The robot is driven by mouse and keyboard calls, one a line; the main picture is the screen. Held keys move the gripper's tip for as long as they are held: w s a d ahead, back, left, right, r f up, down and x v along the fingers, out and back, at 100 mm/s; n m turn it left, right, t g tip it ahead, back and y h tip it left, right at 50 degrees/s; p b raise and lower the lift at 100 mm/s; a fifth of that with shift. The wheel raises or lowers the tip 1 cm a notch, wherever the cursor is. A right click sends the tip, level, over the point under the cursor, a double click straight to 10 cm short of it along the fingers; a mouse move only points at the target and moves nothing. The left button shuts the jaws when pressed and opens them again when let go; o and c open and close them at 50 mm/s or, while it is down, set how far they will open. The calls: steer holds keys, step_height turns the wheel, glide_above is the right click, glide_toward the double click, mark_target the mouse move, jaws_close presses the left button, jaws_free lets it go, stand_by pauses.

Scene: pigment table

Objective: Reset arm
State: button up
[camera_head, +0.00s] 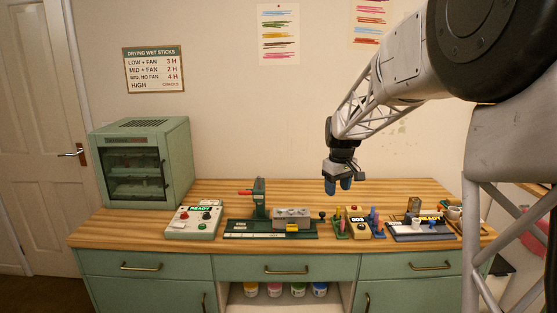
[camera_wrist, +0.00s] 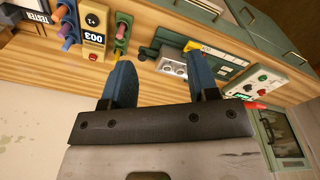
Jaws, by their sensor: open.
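My gripper (camera_head: 338,187) hangs above the back of the wooden table (camera_head: 300,190), with its blue fingers pointing down. In the wrist view my gripper (camera_wrist: 155,85) has its two blue fingers spread apart with nothing between them. The arm reaches in from the upper right of the head view. The gripper is clear of the table and of the things on it.
Along the table's front stand a control box marked READY (camera_head: 196,219), a green press (camera_head: 259,200), a grey block (camera_head: 291,216), a yellow unit marked 003 (camera_head: 358,224) and a tester (camera_head: 420,228). A green drying cabinet (camera_head: 145,160) stands at left. The table's back middle is clear.

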steer(key=s+r+m+t, duration=0.1)
steer(key=s+r+m, duration=0.1)
steer(key=s, duration=1.6)
steer(key=s+r+m, duration=0.1)
steer(key=s+m, duration=0.2)
steer(key=s, duration=1.6)
steer(key=s+f+m, duration=0.1)
steer(key=s+f, duration=0.3)
steer(key=s, duration=0.7)
steer(key=shift+s+t, duration=0.4)
